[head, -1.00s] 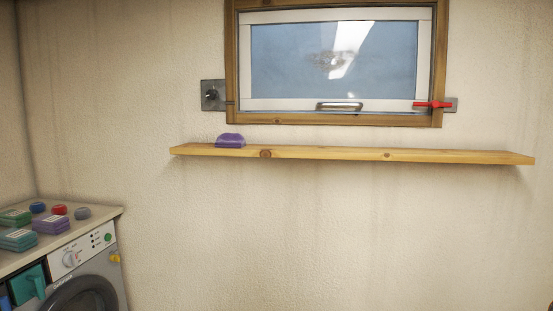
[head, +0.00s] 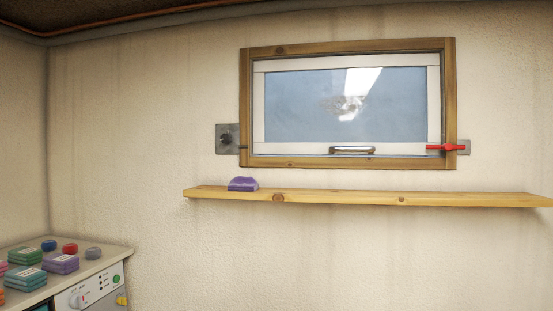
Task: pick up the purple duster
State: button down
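A small purple object with a rounded, lumpy top, which looks like the purple duster (head: 242,184), sits near the left end of the wooden wall shelf (head: 340,197). Another purple item, a flat block with a pale label (head: 61,263), lies on top of the white machine at the lower left. My gripper is not in view.
The white machine (head: 96,289) stands at the lower left with several coloured blocks and small round items on its top. A wood-framed window (head: 348,51) with a red handle (head: 446,148) is above the shelf. The rest of the shelf looks bare.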

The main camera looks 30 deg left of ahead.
aim_at(240, 183)
jog(key=z, duration=0.15)
jog(key=i, duration=0.55)
jog(key=u, duration=1.8)
